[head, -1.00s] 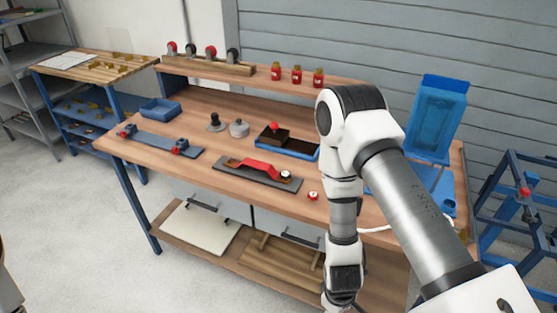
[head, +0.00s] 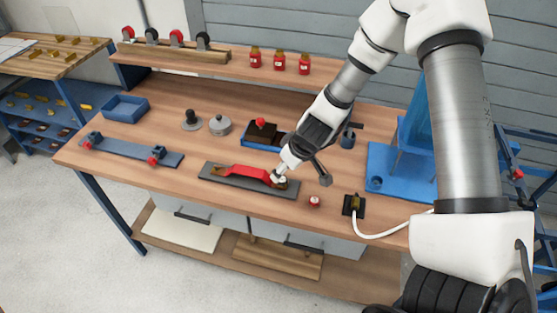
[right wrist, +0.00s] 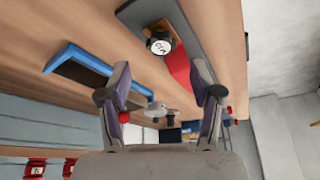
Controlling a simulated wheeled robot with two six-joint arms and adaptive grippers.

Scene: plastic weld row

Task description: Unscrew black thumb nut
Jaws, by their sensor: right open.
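The black thumb nut (right wrist: 160,43) has a white marked face. My right gripper (right wrist: 163,66) is open and empty. Its two fingers are spread wide, with the nut beyond and between the fingertips, apart from them. My left gripper is out of view.
A blue tray with a dark block (head: 262,132) stands behind the plate. A red-and-white knob (head: 314,201) lies just right of it. A black fixture with a white cable (head: 354,205) is farther right. Red bottles (head: 279,62) stand on the back shelf.

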